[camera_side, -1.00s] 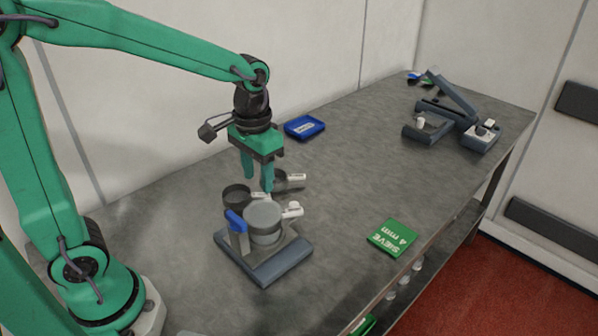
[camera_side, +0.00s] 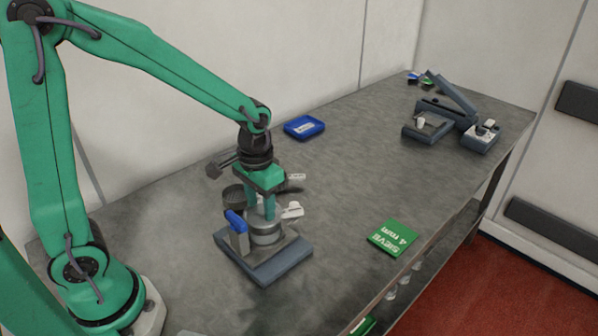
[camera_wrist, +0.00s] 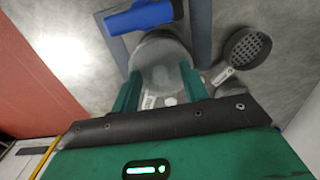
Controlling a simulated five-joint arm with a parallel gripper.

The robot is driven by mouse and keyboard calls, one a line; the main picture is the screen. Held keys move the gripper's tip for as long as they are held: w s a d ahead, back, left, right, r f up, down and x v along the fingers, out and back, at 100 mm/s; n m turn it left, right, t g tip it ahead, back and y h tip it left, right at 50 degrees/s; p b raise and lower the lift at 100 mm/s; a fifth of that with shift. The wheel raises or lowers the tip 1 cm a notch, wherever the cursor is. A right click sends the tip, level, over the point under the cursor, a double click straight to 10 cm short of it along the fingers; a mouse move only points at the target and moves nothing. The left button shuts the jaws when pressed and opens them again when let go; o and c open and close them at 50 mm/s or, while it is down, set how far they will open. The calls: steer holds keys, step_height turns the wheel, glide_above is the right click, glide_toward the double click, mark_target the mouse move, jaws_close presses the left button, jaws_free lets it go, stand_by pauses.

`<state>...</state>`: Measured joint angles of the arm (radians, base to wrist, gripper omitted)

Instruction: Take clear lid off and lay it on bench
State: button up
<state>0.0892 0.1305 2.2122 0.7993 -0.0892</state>
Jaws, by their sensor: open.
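A round clear-grey lid (camera_wrist: 160,52) tops the short grey sieve stack (camera_side: 266,234) on the shaker base (camera_side: 278,265). A blue lever (camera_side: 236,222) stands at the stack's left; it also shows in the wrist view (camera_wrist: 140,17). My gripper (camera_side: 260,212) points straight down over the stack. In the wrist view my gripper's open fingers (camera_wrist: 160,92) stand on either side of the lid's near part. I cannot tell whether they touch it. The fingers partly hide the lid in the side view.
Loose dark sieves lie close behind the stack, one with a perforated bottom (camera_wrist: 248,47). A white tag (camera_side: 292,210) sits right of the stack. A green "SIEVE 4 mm" card (camera_side: 392,238) lies to the right. A blue tray (camera_side: 304,127) is at the back. Bare bench (camera_side: 350,170) lies between.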

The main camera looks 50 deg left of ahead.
mark_target(261, 207)
jaws_close()
steer(key=shift+r, duration=1.1)
stand_by(0.8)
steer(key=shift+r, duration=1.3)
